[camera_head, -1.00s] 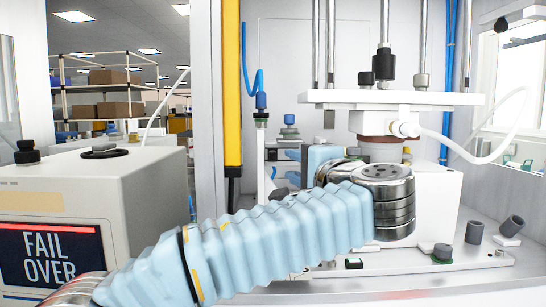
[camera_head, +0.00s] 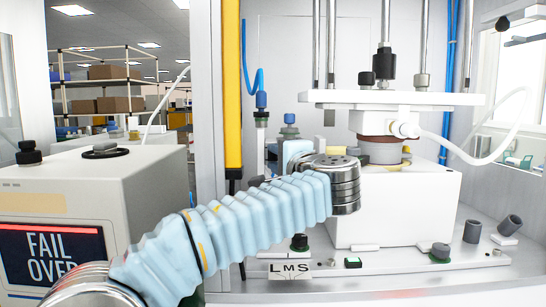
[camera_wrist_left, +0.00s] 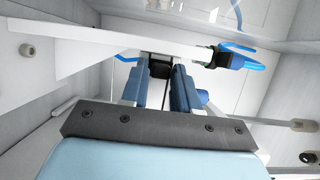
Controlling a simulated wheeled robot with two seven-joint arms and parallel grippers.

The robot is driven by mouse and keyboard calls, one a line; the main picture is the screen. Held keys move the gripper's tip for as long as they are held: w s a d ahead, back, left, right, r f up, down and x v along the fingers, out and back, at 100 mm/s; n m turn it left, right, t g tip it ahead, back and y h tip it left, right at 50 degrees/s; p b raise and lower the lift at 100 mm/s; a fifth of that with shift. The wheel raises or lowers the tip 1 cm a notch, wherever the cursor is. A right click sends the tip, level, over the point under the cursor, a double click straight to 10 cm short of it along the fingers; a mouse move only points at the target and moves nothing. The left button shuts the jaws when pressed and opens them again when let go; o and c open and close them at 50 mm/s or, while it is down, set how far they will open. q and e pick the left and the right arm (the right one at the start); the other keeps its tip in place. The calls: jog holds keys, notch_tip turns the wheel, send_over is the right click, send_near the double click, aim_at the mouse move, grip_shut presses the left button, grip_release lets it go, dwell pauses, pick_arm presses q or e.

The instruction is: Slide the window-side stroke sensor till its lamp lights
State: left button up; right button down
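My left arm crosses the head view in a pale blue sleeve; its steel wrist stands in front of the press's white block (camera_head: 405,205). In the left wrist view my left gripper (camera_wrist_left: 162,72) has two blue fingers apart, pointing into the machine. A small black block (camera_wrist_left: 160,67) shows between the fingertips; I cannot tell whether they touch it. I cannot pick out the window-side stroke sensor or a lit lamp with certainty. My right gripper is not in view.
The press head plate (camera_head: 390,98) hangs above the white block, with a white hose (camera_head: 480,160) at right. A yellow column (camera_head: 232,85) stands at left. A tester showing FAIL OVER (camera_head: 52,255) is at far left. Dark cylinders (camera_head: 473,231) lie right, near the window.

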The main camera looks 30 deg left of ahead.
pick_arm(q)
grip_shut()
jog(key=shift+w+d, duration=0.1)
jog(key=shift+d, duration=0.1)
jog(key=shift+o, duration=2.3)
grip_release()
jog(key=b+v, duration=0.2)
jog(key=v, duration=1.2)
